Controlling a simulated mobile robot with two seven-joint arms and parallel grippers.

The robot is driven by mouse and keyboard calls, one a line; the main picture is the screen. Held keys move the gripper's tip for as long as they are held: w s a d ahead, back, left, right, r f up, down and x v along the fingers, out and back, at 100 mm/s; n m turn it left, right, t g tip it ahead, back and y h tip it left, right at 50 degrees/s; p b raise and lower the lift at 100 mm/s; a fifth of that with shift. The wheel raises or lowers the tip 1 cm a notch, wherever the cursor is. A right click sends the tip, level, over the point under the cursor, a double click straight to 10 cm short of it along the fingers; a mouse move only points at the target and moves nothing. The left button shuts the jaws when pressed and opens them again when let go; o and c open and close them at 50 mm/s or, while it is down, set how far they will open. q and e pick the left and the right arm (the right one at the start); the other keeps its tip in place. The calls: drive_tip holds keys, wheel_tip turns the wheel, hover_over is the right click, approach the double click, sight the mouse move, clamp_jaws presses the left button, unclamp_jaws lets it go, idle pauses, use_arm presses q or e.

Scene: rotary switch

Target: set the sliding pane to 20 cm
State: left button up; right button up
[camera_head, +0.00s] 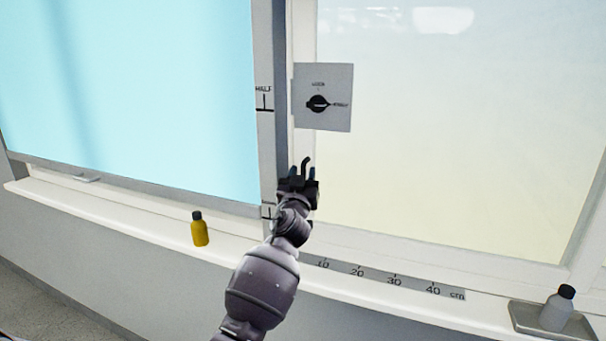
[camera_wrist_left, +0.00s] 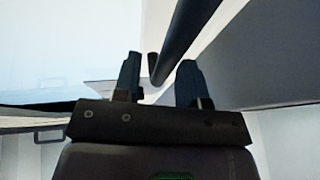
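The sliding pane (camera_head: 130,90) is a blue glass sheet in a grey frame on the left of the head view. Its dark upright edge (camera_head: 280,80) stands left of the 10 mark on the cm scale (camera_head: 377,276) along the sill. My left gripper (camera_head: 304,172) is in front of the window near that edge, below the switch plate. A dark curved bar, probably a handle (camera_head: 306,162), shows at its fingertips. In the left wrist view, my left gripper's fingers (camera_wrist_left: 158,80) are apart, with the dark bar (camera_wrist_left: 185,40) reaching down between them; contact is unclear. My right gripper is not in view.
A grey plate (camera_head: 323,75) carries a black rotary knob (camera_head: 318,103), its pointer toward the right-hand label. A yellow bottle (camera_head: 199,229) stands on the sill left of my arm. A grey bottle (camera_head: 557,308) stands on a tray (camera_head: 522,318) at right.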

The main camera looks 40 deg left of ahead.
use_arm(q)
drive_tip(key=shift+w+a+r, duration=0.1)
drive_tip(key=shift+w, duration=0.15)
drive_tip(key=shift+c, duration=0.4)
clamp_jaws()
